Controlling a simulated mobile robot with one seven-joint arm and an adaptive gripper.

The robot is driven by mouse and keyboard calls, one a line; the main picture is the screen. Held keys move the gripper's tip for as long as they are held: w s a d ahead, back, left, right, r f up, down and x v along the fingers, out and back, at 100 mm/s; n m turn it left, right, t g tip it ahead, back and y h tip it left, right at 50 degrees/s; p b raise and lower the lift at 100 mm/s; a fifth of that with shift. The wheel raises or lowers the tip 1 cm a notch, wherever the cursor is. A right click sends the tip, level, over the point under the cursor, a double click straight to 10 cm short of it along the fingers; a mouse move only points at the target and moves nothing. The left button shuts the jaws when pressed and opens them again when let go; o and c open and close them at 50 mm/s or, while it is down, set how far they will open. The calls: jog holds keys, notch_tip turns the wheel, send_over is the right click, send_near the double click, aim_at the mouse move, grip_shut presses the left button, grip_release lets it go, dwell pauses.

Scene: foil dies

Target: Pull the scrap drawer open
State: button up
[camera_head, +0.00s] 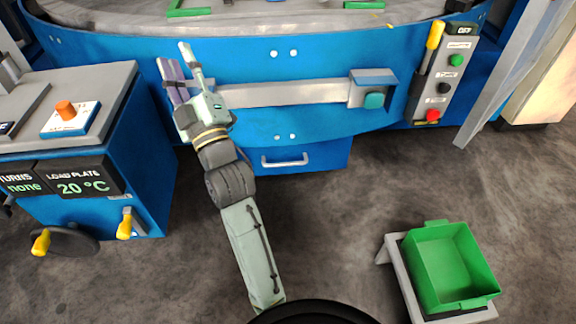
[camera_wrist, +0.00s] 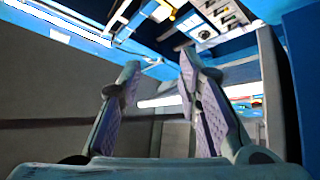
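The scrap drawer (camera_head: 305,172) is a blue front low on the blue machine in the head view, with a silver bar handle (camera_head: 285,161). It looks shut. My gripper (camera_head: 178,66) is up and left of the drawer, in front of the machine's blue side, well apart from the handle. In the wrist view the two purple-padded fingers of my gripper (camera_wrist: 160,85) stand apart with nothing between them. I cannot make out the drawer handle in the wrist view.
A control panel (camera_head: 440,80) with coloured buttons stands right of the drawer. A blue cabinet (camera_head: 150,150) stands at the left. A green bin (camera_head: 450,265) on a grey stand is at the lower right. The floor (camera_head: 320,230) before the drawer is clear.

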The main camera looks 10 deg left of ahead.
jog(key=w+d+f+n+h+b, duration=0.1)
jog(key=w+d+f+h, duration=0.25)
jog(key=f, duration=0.55)
jog(key=w+d+f+h+b, duration=0.1)
jog(key=w+d+f+h, duration=0.2)
jog(key=f, duration=0.5)
jog(key=n+g+h+b, duration=0.2)
jog(key=n+g+h, duration=0.1)
jog(key=g+h, duration=0.15)
send_near(288, 164)
jog(key=f, duration=0.1)
jog(key=shift+t+h, duration=0.3)
jog(key=shift+t, duration=0.15)
jog(key=p+x, duration=0.2)
jog(key=x, duration=0.8)
jog(key=shift+w+a, duration=0.1)
jog(key=shift+a, duration=0.15)
jog(key=shift+c, duration=0.5)
grip_shut()
